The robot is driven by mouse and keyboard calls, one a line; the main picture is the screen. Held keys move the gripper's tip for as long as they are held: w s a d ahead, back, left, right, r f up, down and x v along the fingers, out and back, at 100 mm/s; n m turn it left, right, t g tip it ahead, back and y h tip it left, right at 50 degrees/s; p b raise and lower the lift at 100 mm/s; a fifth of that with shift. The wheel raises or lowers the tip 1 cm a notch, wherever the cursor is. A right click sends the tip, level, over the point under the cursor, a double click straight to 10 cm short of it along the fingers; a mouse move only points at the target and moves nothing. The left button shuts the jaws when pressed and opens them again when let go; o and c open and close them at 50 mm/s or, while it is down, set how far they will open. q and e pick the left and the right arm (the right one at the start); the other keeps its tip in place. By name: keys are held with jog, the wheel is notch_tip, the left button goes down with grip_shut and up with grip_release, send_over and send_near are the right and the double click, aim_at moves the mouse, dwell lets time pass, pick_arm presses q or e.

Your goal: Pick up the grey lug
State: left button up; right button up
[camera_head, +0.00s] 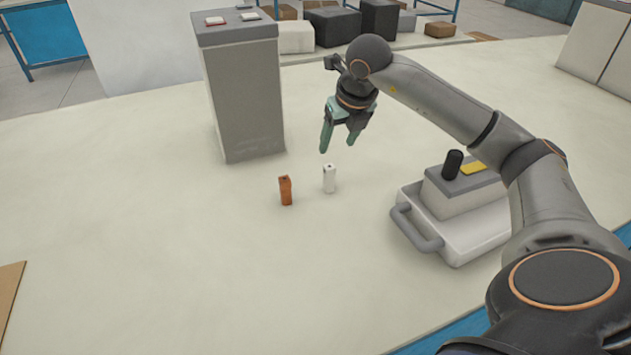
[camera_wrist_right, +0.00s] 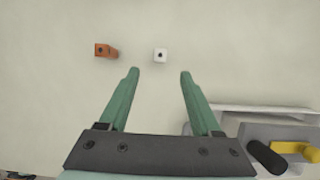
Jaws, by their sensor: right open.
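The grey lug (camera_head: 329,179) is a small upright block, very light grey to almost white, with a dark spot on top. It stands on the pale table (camera_head: 150,260), and in the right wrist view (camera_wrist_right: 160,55) it appears just beyond the gap between the fingertips. An orange-brown lug (camera_head: 286,190) stands to its left, apart from it, and also shows in the right wrist view (camera_wrist_right: 106,50). My right gripper (camera_head: 337,147) is open and empty, its green fingers pointing down above and behind the grey lug without touching it. My left gripper is out of view.
A tall grey block (camera_head: 243,95) stands behind and left of the lugs. At right, a white tray (camera_head: 465,245) with a grey handle holds a grey box (camera_head: 455,195) bearing a black cylinder (camera_head: 452,164) and a yellow piece (camera_head: 474,168). The table's front left is mostly clear.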

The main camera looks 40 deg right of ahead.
aim_at(331, 168)
jog(key=x, duration=0.7)
jog(key=shift+d+f, duration=0.1)
jog(key=shift+s+x, duration=0.15)
jog(key=shift+x, duration=1.2)
jog(key=shift+s+x, duration=0.15)
jog(key=shift+x, duration=1.25)
jog(key=shift+f, duration=0.1)
jog(key=shift+c, duration=0.2)
grip_shut()
